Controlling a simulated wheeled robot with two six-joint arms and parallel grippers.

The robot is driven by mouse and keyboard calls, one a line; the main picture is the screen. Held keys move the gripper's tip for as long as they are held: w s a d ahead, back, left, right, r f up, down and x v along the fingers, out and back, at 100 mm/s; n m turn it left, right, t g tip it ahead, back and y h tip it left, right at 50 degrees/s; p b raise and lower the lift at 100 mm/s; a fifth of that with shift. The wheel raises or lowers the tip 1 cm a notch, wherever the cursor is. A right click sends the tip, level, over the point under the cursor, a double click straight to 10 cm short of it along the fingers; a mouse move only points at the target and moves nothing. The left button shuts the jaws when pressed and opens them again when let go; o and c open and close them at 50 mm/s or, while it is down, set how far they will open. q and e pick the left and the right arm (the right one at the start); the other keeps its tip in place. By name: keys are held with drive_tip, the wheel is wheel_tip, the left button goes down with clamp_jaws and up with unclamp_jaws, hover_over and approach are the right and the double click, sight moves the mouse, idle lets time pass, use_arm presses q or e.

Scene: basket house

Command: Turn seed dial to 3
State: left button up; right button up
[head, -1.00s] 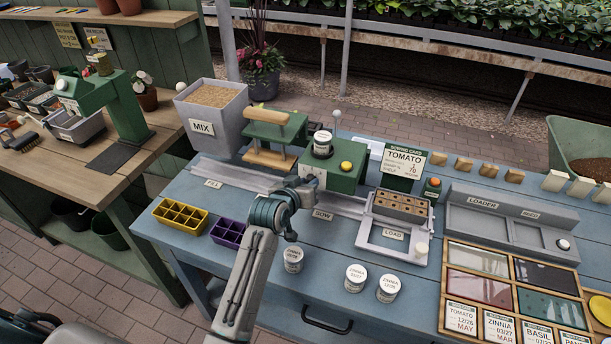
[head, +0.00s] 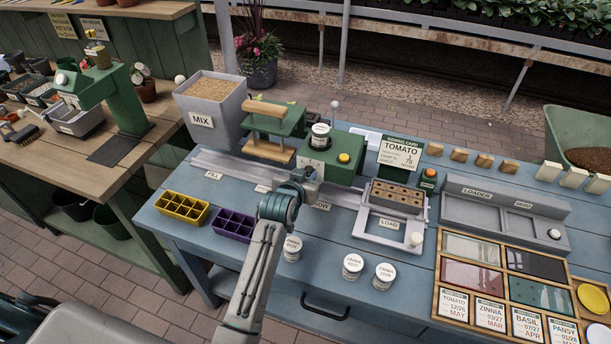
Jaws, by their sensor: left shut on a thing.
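My left gripper (head: 308,176) reaches up from the bottom of the view to the left part of the seeder's front face. It is shut on the seed dial there. The gripper hides the dial, so its number and pointer cannot be read. The sowing card (head: 400,153) to the right reads TOMATO. My right gripper is not in view.
Three jars (head: 353,266) stand along the bench front. Yellow (head: 183,206) and purple (head: 233,225) cell trays lie left. The grey MIX bin (head: 212,107) stands behind.

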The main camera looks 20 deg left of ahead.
use_arm(q)
drive_tip(key=o, duration=1)
drive_tip(key=shift+c, duration=0.2)
drive_tip(key=b+v, duration=0.2)
drive_tip(key=v, duration=0.8)
drive_tip(key=shift+s+r, duration=0.2)
drive_tip(key=shift+s, duration=0.1)
